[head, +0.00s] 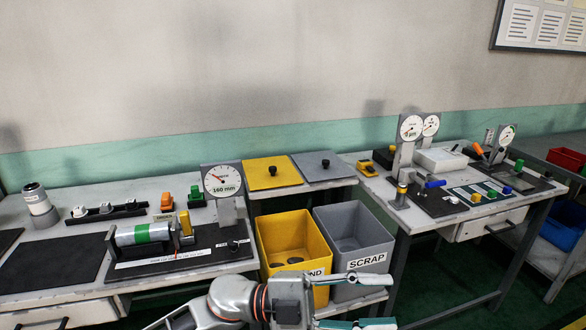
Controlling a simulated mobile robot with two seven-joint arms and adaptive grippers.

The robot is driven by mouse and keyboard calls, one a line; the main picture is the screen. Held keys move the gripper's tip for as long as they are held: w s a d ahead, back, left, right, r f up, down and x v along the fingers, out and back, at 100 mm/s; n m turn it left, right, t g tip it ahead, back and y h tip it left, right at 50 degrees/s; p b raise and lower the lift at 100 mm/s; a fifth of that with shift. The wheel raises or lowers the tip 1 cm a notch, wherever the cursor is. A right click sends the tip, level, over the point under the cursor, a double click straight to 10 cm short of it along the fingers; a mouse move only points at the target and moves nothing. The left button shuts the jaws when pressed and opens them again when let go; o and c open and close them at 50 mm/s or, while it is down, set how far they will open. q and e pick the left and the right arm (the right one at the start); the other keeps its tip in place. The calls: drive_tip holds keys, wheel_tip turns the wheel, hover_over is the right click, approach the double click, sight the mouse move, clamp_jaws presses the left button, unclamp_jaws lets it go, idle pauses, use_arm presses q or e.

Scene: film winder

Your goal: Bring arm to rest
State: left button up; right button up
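My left arm (235,298) comes in at the bottom centre of the head view. Its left gripper (372,302) points right, in front of the yellow and grey bins. Its two fingers stand apart with nothing between them. The lower finger is partly cut off by the bottom edge. The film winder (145,234), with a silver and green roller and a dial gauge (222,180) reading 160 mm, sits on a black base on the left bench. My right gripper is not in view.
A yellow bin (294,225) and a grey bin labelled SCRAP (366,222) stand between the benches, close behind the gripper. The right bench (440,222) carries gauges and small coloured parts. Red (567,159) and blue (559,232) bins are at the far right.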

use_arm(q)
drive_tip(key=w+a+f+n+t, duration=0.4)
drive_tip(key=w+a+n+t, duration=0.35)
drive_tip(key=n+t, duration=0.65)
drive_tip(key=w+a+f+n+t+y, duration=0.2)
drive_tip(key=a+f+n+t+y, duration=0.3)
drive_tip(key=a+f+n+y, duration=0.55)
drive_tip(key=s+a+f+g+y, duration=0.1)
drive_tip(key=s+a+f+y, duration=0.1)
drive_tip(key=s+a+f, duration=0.3)
drive_tip(key=s+a+f+n+g+y, duration=0.1)
drive_tip(key=s+a+f, duration=0.4)
drive_tip(key=f, duration=0.6)
drive_tip(key=s+a+f+n+g+y, duration=0.1)
drive_tip(key=s+a+f+g+y, duration=0.2)
drive_tip(key=f, duration=0.5)
drive_tip(key=shift+s+a+f+y, duration=0.3)
drive_tip(key=shift+s+a+y, duration=0.15)
drive_tip(key=shift+s+a, duration=0.75)
